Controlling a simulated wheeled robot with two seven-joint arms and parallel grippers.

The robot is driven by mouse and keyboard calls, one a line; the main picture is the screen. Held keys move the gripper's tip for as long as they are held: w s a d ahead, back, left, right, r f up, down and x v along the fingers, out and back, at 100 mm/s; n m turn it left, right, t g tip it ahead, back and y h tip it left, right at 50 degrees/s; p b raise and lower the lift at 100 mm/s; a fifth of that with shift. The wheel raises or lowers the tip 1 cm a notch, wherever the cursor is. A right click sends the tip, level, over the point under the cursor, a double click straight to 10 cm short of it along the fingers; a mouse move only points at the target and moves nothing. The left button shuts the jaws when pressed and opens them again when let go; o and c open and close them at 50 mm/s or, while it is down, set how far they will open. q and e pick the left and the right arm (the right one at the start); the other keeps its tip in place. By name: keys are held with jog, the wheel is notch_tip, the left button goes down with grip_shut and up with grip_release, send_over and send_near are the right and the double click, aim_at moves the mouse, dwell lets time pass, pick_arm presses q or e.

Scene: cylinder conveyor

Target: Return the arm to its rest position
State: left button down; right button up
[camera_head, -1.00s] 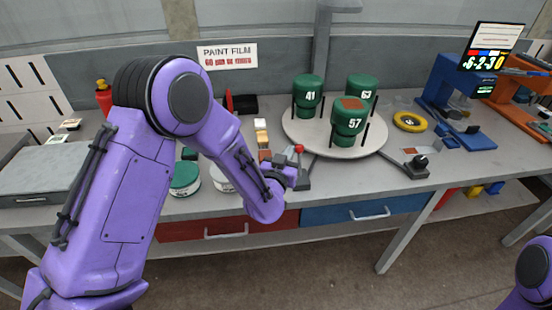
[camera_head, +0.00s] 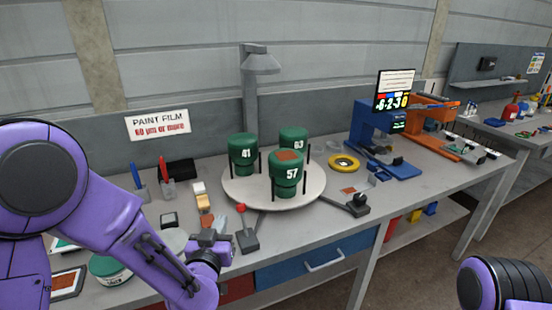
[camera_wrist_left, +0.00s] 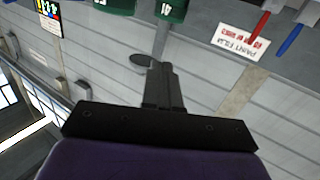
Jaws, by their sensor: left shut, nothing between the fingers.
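My purple left arm comes in from the left in the head view, bent over the front left of the workbench. My left gripper (camera_head: 213,243) is near the bench's front edge, left of the round turntable (camera_head: 237,195), with no object seen in it. In the left wrist view its dark fingers (camera_wrist_left: 163,88) are together, with nothing between them. Part of my right arm shows at the lower right of the head view; its gripper is out of the picture.
Green cylinders marked 41 (camera_head: 243,156), 57 (camera_head: 286,178) and 63 (camera_head: 298,143) stand on the turntable. A lever block (camera_head: 248,240) is close to the left gripper. A yellow ring (camera_head: 343,163) and blue device (camera_head: 374,150) stand farther right. Floor is clear in front.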

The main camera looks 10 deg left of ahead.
pick_arm(q)
jog(key=s+a+f+n+g+b, duration=0.1)
jog(key=s+a+f+n+g, duration=0.2)
jog(key=f, duration=0.4)
jog(key=s+f+g, duration=0.2)
jog(key=s+f, duration=0.3)
jog(key=f, duration=0.3)
jog(key=s+a+f+n+g+b, duration=0.1)
jog(key=s+a+f+n+g, duration=0.15)
jog(key=f, duration=0.45)
jog(key=s+a+f+g, duration=0.1)
jog(key=s+f+g, duration=0.2)
jog(key=s+f, duration=0.4)
jog(key=s+a+f+g+y+b, duration=0.1)
jog(key=s+f+g, duration=0.2)
jog(key=s+f, duration=0.4)
jog(key=s, duration=0.7)
jog(key=shift+s+a+f+g+y+b, duration=0.25)
jog(key=shift+s+f+g+y+b, duration=0.05)
jog(key=shift+s+f+g, duration=0.05)
